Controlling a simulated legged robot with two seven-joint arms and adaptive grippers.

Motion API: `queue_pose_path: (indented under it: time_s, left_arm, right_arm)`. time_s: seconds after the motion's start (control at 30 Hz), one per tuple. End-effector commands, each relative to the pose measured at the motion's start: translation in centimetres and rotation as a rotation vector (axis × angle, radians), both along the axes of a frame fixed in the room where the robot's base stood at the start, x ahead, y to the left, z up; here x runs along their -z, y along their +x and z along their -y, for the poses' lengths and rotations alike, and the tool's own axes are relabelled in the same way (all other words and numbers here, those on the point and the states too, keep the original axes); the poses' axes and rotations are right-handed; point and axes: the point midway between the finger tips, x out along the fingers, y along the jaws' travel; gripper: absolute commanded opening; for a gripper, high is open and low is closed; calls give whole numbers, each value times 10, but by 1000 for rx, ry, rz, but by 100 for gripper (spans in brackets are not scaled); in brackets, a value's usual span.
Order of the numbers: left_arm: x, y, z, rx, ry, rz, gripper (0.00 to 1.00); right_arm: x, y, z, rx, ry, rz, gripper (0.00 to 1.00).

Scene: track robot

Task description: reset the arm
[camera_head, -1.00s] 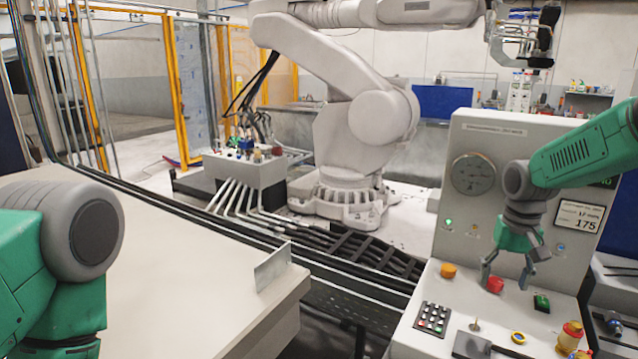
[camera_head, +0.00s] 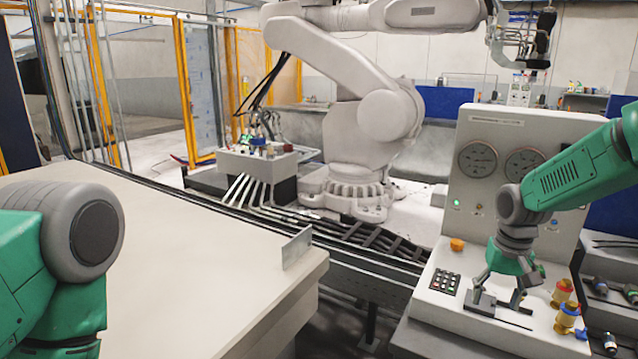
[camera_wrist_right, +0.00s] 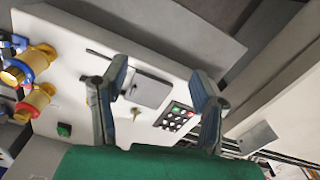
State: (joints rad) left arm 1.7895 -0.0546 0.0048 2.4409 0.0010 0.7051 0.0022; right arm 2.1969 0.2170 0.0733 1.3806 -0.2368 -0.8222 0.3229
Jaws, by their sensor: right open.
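My right arm is green and grey and comes in from the right in the head view. Its gripper (camera_head: 497,303) hangs low over the sloped front of the control console (camera_head: 459,265), near the keypad (camera_head: 445,282). In the right wrist view the two fingers (camera_wrist_right: 160,103) are spread apart with nothing between them, and the keypad (camera_wrist_right: 174,116) and a grey plate (camera_wrist_right: 150,88) show beyond. I cannot tell how high the fingertips are above the panel. My left arm fills the lower left of the head view, and its gripper is out of view.
An orange knob (camera_head: 457,244) sits on the console left of the gripper; red and yellow fittings (camera_head: 563,293) stand at its right. A pale table (camera_head: 190,250) with an upright metal plate (camera_head: 297,249) lies at left. A large white robot arm (camera_head: 370,130) stands behind.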

Motion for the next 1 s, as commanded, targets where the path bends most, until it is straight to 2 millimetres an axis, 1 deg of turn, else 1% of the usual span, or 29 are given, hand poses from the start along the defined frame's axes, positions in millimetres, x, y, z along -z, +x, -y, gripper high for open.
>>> queue_pose_path:
  time_s: [0.03,0.17,0.27,0.37,0.47,0.5,0.57,0.6,0.67,0.7,0.73,0.77,0.8,0.9,1.0]
  left_arm:
    - [4,0,0,0,0,1,0]
    - [11,0,0,0,0,1,0]
    - [17,0,0,0,0,1,0]
    - [25,0,0,0,0,0,0]
    - [36,0,0,0,0,0,0]
    - [42,0,0,0,0,0,0]
    - [51,0,0,0,0,0,0]
    - [58,0,0,0,0,0,0]
    - [68,0,0,0,0,0,0]
    - [74,0,0,0,0,0,0]
    - [79,0,0,0,0,0,0]
    - [83,0,0,0,0,0,0]
    - [89,0,0,0,0,0,0]
    - [100,0,0,0,0,0,0]
    - [107,0,0,0,0,0,0]
  right_arm:
    - [15,-6,-5,-10,1,-4,54]
    - [47,-21,-16,-40,8,0,54]
    - [79,-36,-27,-63,17,3,54]
    - [116,-57,-39,-93,25,5,54]
    - [165,-90,-53,-127,34,5,54]
    - [187,-108,-59,-143,38,4,54]
    - [220,-140,-68,-168,42,6,54]
    - [241,-163,-72,-185,44,7,54]
    - [269,-200,-78,-208,43,11,54]
    - [285,-226,-81,-225,40,13,54]
    - [295,-245,-83,-238,37,16,54]
    - [304,-264,-84,-249,33,18,54]
    - [313,-289,-84,-266,26,20,54]
    - [324,-338,-82,-302,4,30,54]
    - [326,-369,-79,-328,-14,38,54]
